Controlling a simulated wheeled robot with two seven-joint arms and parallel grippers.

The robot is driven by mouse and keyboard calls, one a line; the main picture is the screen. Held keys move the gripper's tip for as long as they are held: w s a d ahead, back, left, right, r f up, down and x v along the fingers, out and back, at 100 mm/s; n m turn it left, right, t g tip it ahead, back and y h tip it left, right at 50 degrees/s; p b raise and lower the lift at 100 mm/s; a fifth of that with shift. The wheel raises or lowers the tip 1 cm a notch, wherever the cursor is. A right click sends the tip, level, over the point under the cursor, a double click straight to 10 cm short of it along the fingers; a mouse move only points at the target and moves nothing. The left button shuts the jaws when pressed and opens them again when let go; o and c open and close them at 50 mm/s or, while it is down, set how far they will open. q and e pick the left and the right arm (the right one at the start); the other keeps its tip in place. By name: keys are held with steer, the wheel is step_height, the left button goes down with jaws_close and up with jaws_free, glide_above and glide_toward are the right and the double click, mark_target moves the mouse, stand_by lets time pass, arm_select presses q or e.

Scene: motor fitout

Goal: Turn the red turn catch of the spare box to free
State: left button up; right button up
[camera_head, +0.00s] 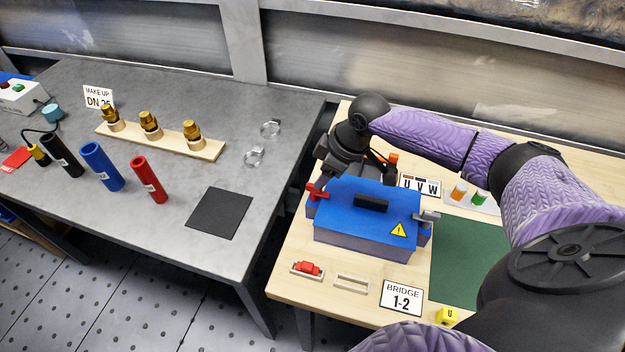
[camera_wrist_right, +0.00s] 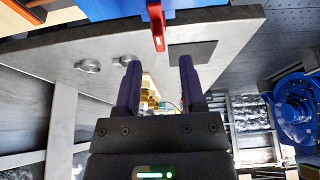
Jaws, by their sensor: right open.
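The spare box has a blue lid (camera_head: 360,212) and stands on the wooden table. Its red turn catch (camera_head: 317,191) is on the left end of the box; a grey catch (camera_head: 427,218) is on the right end. My right gripper (camera_head: 326,172) is just behind the red catch at the box's back left. In the wrist view my right gripper (camera_wrist_right: 159,60) is open and empty. The red catch (camera_wrist_right: 157,26) hangs just beyond the gap between the fingertips, with the blue box (camera_wrist_right: 205,8) above. Contact cannot be told. My left gripper is out of view.
My right arm reaches across behind the box. A green mat (camera_head: 465,260), a BRIDGE 1-2 card (camera_head: 401,298) and a small red part (camera_head: 308,268) lie around it. The grey table (camera_head: 150,215) at left holds coloured cylinders and brass fittings; a gap separates the tables.

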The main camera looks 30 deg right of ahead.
mark_target(318, 193)
steer(key=x, duration=0.4)
steer(key=shift+w+f+b, duration=0.1)
steer(key=shift+f+b, duration=0.1)
steer(key=shift+b, duration=0.2)
jaws_close()
